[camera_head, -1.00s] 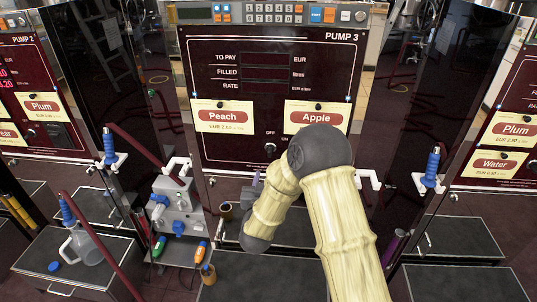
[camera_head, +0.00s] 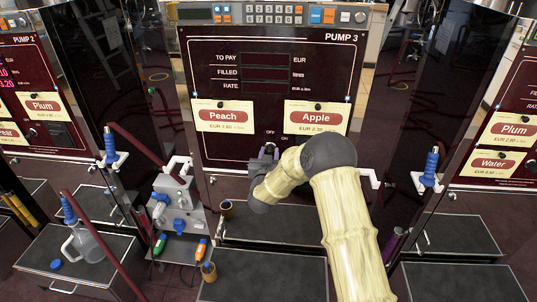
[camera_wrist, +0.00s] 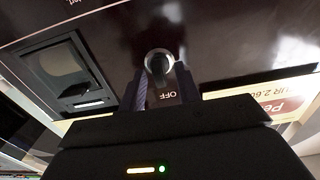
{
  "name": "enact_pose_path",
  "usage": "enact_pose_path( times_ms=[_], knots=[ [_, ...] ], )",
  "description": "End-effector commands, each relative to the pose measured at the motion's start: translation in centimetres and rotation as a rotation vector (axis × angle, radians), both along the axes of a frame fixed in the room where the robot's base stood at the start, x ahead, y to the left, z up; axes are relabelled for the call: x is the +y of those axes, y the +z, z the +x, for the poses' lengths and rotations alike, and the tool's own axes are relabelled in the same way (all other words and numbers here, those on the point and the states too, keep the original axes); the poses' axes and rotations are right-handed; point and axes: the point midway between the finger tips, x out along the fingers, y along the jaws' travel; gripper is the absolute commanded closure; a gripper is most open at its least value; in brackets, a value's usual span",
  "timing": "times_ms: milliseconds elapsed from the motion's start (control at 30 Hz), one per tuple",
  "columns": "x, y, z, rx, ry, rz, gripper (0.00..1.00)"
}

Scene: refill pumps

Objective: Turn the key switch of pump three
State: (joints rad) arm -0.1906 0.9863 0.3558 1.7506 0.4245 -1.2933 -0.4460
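Pump three's dark red front panel (camera_head: 320,75) faces me in the head view. Its key switch is a round metal knob (camera_wrist: 159,63) in the wrist view, with the printed word OFF beside it. In the head view the switch is largely hidden by my gripper (camera_head: 268,152), below the OFF and ON labels. In the wrist view my gripper (camera_wrist: 162,85) is open, with one finger on each side of the switch. I cannot tell whether either finger touches it.
Peach (camera_head: 224,116) and Apple (camera_head: 316,118) cards hang above the switch. A grey device (camera_head: 178,205) stands at the left of the pump. The wrist view shows a recessed slot (camera_wrist: 68,72) left of the switch.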

Motion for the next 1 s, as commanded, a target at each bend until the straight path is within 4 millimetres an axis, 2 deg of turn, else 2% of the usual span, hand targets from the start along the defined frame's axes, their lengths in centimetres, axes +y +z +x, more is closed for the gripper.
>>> enact_pose_path(
  times_ms=[100, 267, 667, 1000],
  knots=[
    [0.02, -0.01, -0.03, 0.0, 0.0, 0.0, 0.69],
    [0.02, -0.01, -0.04, 0.0, 0.0, 0.0, 1.0],
    [0.08, -0.11, -0.06, -0.001, 0.002, 0.028, 1.0],
    [0.01, -0.38, -0.04, -0.008, 0.002, 0.192, 1.0]
  ],
)
